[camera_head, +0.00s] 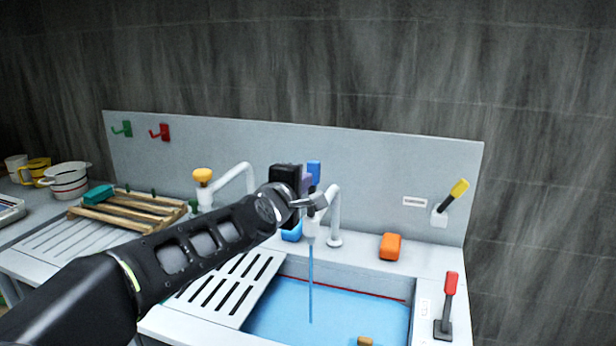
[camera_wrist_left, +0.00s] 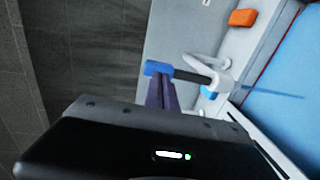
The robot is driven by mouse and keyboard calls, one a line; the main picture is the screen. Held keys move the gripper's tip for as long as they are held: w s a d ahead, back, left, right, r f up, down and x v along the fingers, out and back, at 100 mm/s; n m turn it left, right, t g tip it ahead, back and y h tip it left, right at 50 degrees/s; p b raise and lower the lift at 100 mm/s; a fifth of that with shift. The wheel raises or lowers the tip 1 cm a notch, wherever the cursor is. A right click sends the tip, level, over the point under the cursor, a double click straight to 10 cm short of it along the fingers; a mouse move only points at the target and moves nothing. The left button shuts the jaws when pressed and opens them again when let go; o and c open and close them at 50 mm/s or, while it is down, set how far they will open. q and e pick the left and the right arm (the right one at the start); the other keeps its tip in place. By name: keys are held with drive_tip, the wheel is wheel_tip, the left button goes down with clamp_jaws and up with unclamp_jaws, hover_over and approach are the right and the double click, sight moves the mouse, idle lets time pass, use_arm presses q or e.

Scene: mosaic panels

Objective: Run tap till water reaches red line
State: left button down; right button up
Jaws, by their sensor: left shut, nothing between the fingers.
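A white tap spout (camera_head: 334,205) pours a thin blue water stream (camera_head: 311,280) into the sink basin; the stream also shows in the wrist view (camera_wrist_left: 272,91). Blue water (camera_head: 325,308) fills the basin. Its surface lies a little below the red line (camera_head: 345,288) on the back wall. The tap's blue-ended handle (camera_head: 314,168) stands by my left gripper (camera_head: 307,184). In the wrist view the shut purple fingers (camera_wrist_left: 161,92) are right beside the blue handle end (camera_wrist_left: 156,68); I cannot tell whether they touch it. My right gripper is out of view.
A second tap with a yellow knob (camera_head: 203,176) stands left. An orange block (camera_head: 390,246) lies on the rear ledge. A red-handled lever (camera_head: 449,285) and a yellow-handled lever (camera_head: 458,190) are at the right. A slatted rack (camera_head: 135,209) and cups are far left.

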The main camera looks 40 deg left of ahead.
sight(312, 169)
use_arm(q)
drive_tip(key=x, duration=0.3)
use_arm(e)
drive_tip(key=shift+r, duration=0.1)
use_arm(q)
drive_tip(key=shift+w+a+r, duration=0.1)
drive_tip(key=shift+w+a, duration=0.1)
drive_tip(key=shift+w, duration=0.35)
drive_tip(key=shift+w+a+r, duration=0.1)
drive_tip(key=shift+w+a, duration=0.1)
drive_tip(key=shift+w, duration=0.4)
drive_tip(key=shift+w+a+r, duration=0.15)
drive_tip(key=shift+w+a, duration=0.05)
drive_tip(key=shift+w, duration=0.35)
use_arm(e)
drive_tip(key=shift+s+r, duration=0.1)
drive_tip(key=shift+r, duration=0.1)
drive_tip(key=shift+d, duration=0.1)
